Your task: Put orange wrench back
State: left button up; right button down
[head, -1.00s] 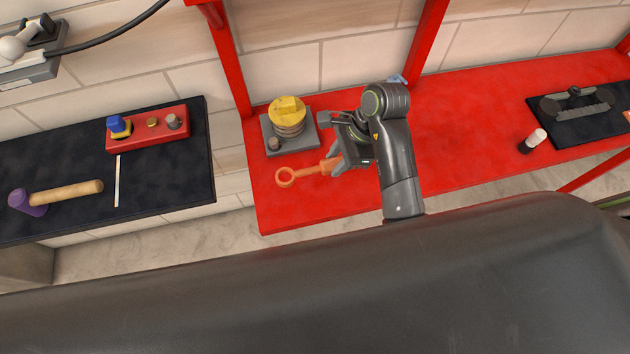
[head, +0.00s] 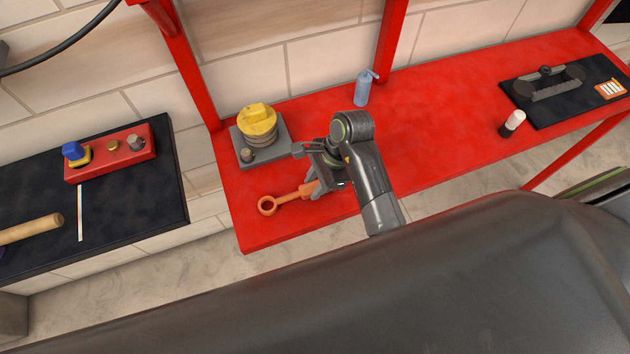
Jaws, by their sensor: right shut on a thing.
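The orange wrench (head: 284,200) is over the near left part of the red table (head: 430,125), its ring end pointing left. My right gripper (head: 312,186) is shut on the wrench's right end, and its jaws hide that end. I cannot tell whether the wrench touches the table or hangs just above it. My left gripper is not in view.
A grey block with a yellow knob (head: 257,124) stands behind the wrench. A blue bottle (head: 363,88) stands at the back. A black-and-white cylinder (head: 513,123) and a black mat (head: 540,112) with a grey tool are at right. The middle is clear. A dark bench (head: 150,205) is at left.

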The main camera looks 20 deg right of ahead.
aim_at(312, 186)
jog(key=shift+f, duration=0.2)
jog(key=c, duration=1.1)
grip_release()
jog(key=shift+f+b, duration=0.1)
jog(key=shift+b, duration=0.3)
jog(key=v, duration=0.4)
jog(key=shift+a+r, duration=0.15)
jog(key=shift+r, duration=0.3)
jog(key=p+v, duration=1.1)
jog(key=v, duration=0.2)
